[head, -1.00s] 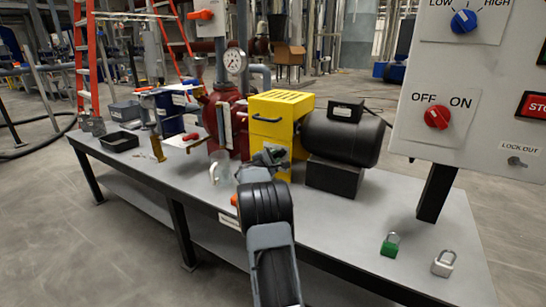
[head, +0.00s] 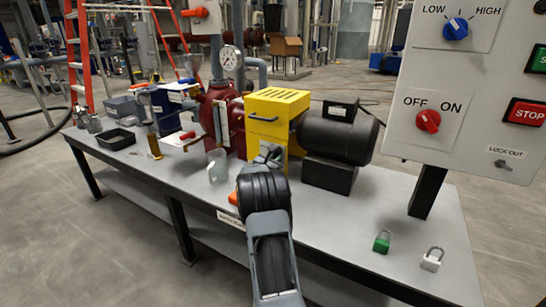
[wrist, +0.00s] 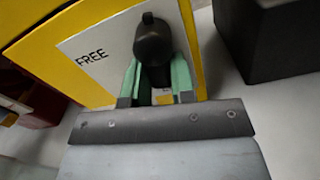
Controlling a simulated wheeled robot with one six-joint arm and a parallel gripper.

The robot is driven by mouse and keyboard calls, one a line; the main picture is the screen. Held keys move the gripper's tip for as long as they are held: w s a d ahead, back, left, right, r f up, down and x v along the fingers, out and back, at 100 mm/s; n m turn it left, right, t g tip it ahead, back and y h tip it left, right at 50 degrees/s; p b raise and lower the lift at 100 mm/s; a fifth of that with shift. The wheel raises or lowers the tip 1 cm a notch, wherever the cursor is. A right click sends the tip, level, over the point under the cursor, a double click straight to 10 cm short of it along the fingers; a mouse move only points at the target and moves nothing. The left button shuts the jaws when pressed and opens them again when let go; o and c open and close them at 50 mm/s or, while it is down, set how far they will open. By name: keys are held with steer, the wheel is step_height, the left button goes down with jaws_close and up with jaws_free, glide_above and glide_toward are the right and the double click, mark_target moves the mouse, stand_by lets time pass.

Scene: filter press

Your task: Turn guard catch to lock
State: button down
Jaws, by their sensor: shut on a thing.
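The yellow guard (head: 277,105) stands on the bench beside the black motor. In the wrist view its yellow face (wrist: 75,22) carries a white plate (wrist: 92,50) marked FREE. The guard catch (wrist: 154,38) is a dark rounded knob on this plate, its top pointing up in the picture. My gripper (wrist: 155,68) has its green fingers on both sides of the catch and is shut on it. In the head view my gripper (head: 269,154) is at the guard's lower front, and my arm hides the catch. Any LOCK mark is hidden or out of view.
The black motor (head: 340,135) sits right of the guard. A grey control panel (head: 470,90) stands at the right. A green padlock (head: 382,243) and a white padlock (head: 432,261) lie on the bench (head: 340,240). A glass jar (head: 217,167) stands left of my gripper.

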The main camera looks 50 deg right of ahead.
steer(key=shift+s+d+r+n+p, duration=0.1)
steer(key=shift+s+n+p, duration=0.15)
steer(key=shift+n, duration=0.25)
steer(key=shift+s+n+p, duration=0.1)
steer(key=shift+n+p, duration=0.15)
steer(key=shift+n, duration=0.25)
steer(key=c, duration=1)
jaws_free()
steer(key=shift+o, duration=0.2)
steer(key=p+v, duration=0.2)
steer(key=v, duration=1.2)
steer(key=shift+p, duration=0.35)
